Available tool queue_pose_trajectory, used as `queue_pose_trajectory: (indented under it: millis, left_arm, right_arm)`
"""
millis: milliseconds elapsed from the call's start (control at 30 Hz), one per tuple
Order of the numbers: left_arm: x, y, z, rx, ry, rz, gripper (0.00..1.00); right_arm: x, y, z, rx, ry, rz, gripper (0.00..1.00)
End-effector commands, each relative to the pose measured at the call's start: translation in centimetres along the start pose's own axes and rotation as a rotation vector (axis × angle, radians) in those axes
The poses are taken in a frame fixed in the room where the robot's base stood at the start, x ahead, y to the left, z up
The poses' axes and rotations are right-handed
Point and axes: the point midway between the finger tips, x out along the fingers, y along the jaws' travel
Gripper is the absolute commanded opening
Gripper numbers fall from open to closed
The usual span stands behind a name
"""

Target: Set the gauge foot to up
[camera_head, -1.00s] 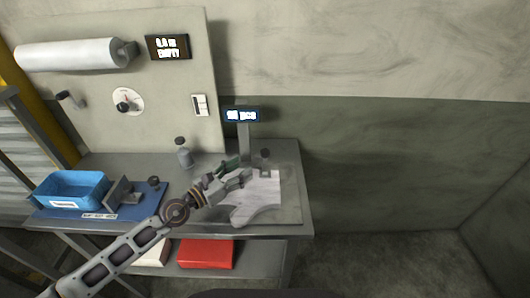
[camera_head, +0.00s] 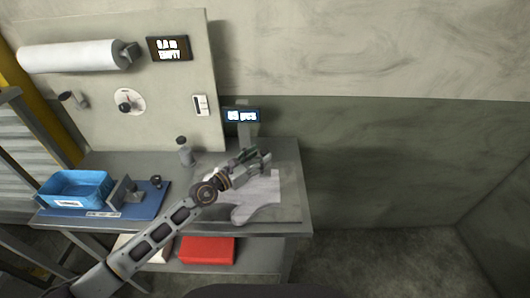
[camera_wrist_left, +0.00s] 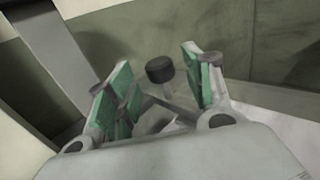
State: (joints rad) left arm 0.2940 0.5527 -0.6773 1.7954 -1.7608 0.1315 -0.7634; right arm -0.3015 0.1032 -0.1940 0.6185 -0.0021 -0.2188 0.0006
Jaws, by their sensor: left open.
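The gauge stands at the back right of the bench, with a grey post (camera_head: 243,131) and a blue-framed lit display (camera_head: 241,115). My left gripper (camera_head: 261,157) is over the bench in front of the post, jaws open. In the left wrist view, a dark round knob on a short stem (camera_wrist_left: 160,70), apparently the gauge foot's, shows between and beyond the open fingers (camera_wrist_left: 158,88). I cannot tell whether either finger touches it. In the head view my gripper hides the knob.
A grey bottle (camera_head: 184,152) stands behind my arm. A panel with a dial (camera_head: 129,102) rises at the back. A red box (camera_head: 206,250) is on the lower shelf.

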Motion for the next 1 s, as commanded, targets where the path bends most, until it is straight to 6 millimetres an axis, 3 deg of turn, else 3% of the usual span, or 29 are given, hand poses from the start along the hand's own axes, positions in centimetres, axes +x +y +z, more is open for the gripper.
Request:
queue_pose_trajectory:
  millis: [333,767,1000]
  left_arm:
    - [2.9,0.0,0.1,0.0,-0.001,-0.001,0.51]
    - [3.4,0.0,0.0,0.0,0.0,0.0,0.51]
    - [3.3,0.0,0.0,-0.001,0.0,0.0,0.24]
  right_arm:
    - [-0.1,0.1,-1.1,0.0,0.012,0.001,0.0]
    - [-0.1,0.0,-1.4,0.0,0.016,-0.001,0.0]
    - [-0.1,-0.1,-1.2,0.0,0.014,-0.001,0.0]
